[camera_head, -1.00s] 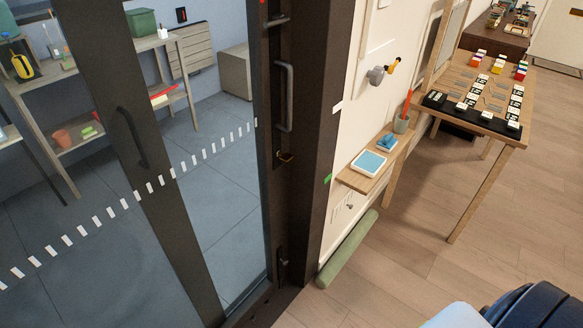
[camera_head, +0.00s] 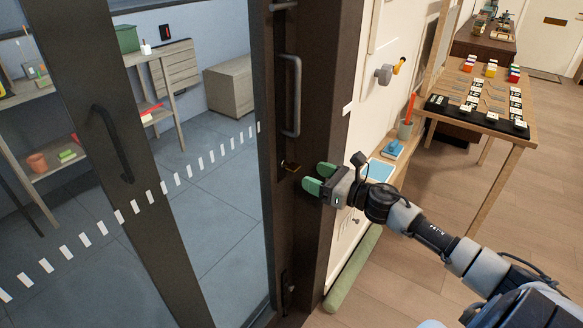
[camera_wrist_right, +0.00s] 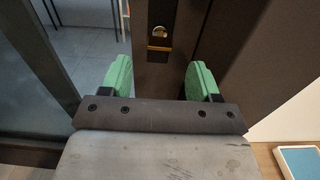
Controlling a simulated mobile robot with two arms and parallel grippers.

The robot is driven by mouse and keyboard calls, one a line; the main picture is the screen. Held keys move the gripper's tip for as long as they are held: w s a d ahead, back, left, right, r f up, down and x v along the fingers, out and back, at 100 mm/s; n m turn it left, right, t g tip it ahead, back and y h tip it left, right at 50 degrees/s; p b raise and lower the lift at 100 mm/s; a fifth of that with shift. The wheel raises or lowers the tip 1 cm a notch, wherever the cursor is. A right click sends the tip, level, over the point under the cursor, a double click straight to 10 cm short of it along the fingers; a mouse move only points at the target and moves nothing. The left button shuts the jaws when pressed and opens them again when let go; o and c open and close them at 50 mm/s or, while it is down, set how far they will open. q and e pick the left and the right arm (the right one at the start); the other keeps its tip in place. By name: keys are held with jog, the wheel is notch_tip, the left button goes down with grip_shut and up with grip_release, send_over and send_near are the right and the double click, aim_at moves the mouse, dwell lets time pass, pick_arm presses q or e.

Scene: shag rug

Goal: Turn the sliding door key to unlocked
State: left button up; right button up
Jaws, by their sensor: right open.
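The sliding door (camera_head: 180,245) has a dark frame and glass panes. Its brass key (camera_head: 290,166) sits on the dark door frame below the long vertical handle (camera_head: 291,97). In the right wrist view the brass key (camera_wrist_right: 159,48) shows below a round silver lock (camera_wrist_right: 160,32), ahead of the gap between the fingers. My right gripper (camera_head: 318,178) is open and empty, its green fingertips just right of the key and apart from it. The same right gripper (camera_wrist_right: 159,80) shows in the wrist view. My left gripper is not in view.
A wall shelf (camera_head: 410,150) with a blue-topped box and a cup stands right of the door frame, behind my right arm. A green roll (camera_head: 352,270) lies on the floor along the wall. A wooden table (camera_head: 500,128) with game pieces stands further right.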

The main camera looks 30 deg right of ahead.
aim_at(298, 168)
jog(key=x, duration=0.6)
jog(key=shift+w+p, duration=0.1)
jog(key=shift+p, duration=0.3)
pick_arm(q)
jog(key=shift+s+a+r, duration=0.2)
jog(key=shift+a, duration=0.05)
pick_arm(e)
jog(key=shift+w+a, duration=0.25)
jog(key=shift+w, duration=0.25)
jog(key=shift+c, duration=0.3)
jog(key=c, duration=0.9)
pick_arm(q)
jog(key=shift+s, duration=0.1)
